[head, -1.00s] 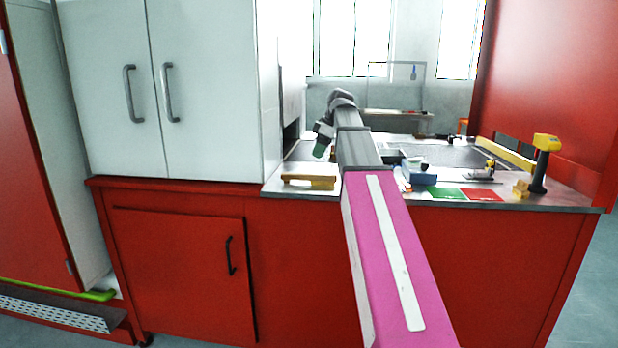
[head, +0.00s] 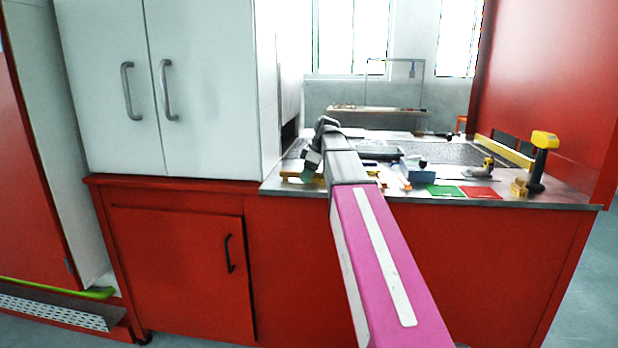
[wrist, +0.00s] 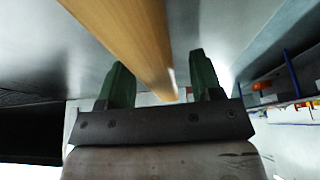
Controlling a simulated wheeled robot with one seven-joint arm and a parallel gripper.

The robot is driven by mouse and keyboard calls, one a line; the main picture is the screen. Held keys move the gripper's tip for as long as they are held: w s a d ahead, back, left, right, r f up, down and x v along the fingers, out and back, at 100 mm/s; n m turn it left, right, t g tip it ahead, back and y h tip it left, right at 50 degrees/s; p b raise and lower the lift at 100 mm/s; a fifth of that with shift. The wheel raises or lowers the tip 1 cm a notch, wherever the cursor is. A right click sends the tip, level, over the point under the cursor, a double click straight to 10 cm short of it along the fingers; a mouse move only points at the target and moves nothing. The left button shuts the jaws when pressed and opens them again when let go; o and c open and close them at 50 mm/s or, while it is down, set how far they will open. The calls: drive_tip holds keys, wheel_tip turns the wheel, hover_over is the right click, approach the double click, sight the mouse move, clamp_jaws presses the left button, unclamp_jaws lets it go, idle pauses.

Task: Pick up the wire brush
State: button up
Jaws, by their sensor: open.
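The wire brush (head: 288,174) lies near the front left of the metal counter, and its wooden body shows beside my gripper. My gripper (head: 308,174) is low over the brush and hides part of it in the head view. In the wrist view, a long wooden bar (wrist: 128,35), which looks like the brush's handle, runs from the top left down into the gap between the two green fingers. My gripper (wrist: 159,62) is open there, with a finger on either side of the bar. Clear space shows on both sides. The bristles cannot be made out.
The white cabinet (head: 205,90) stands close to the left of the brush. A blue box (head: 418,177), a green card (head: 444,191), a red card (head: 481,193) and a yellow-and-black handheld tool (head: 541,160) are to the right. The dark mesh belt (head: 445,153) is behind.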

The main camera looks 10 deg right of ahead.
drive_tip(key=shift+c, duration=0.3)
clamp_jaws()
